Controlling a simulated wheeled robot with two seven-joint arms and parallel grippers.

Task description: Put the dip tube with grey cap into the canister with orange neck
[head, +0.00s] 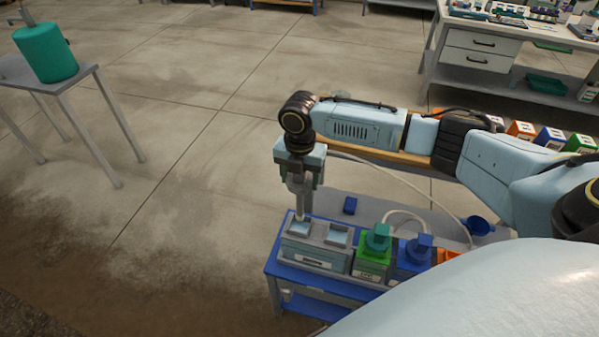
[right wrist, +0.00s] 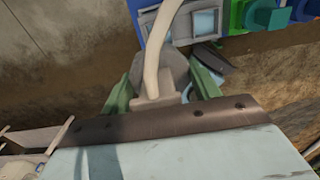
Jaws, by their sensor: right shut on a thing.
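My right gripper (head: 300,180) is shut on the grey cap of the dip tube, which also shows between the green fingers in the right wrist view (right wrist: 175,68). The dip tube (head: 303,208) hangs down, roughly upright, at the left well of a grey two-well holder (head: 315,263); I cannot tell whether its tip is inside. A pale hose (right wrist: 160,45) runs from the cap. An orange part (head: 447,255), perhaps of the canister with orange neck, shows at the right of the bench; my own body hides most of it. My left gripper is out of view.
A green canister with a teal cap (head: 374,253) and a blue canister with a blue cap (head: 414,256) stand right of the holder on the blue bench.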

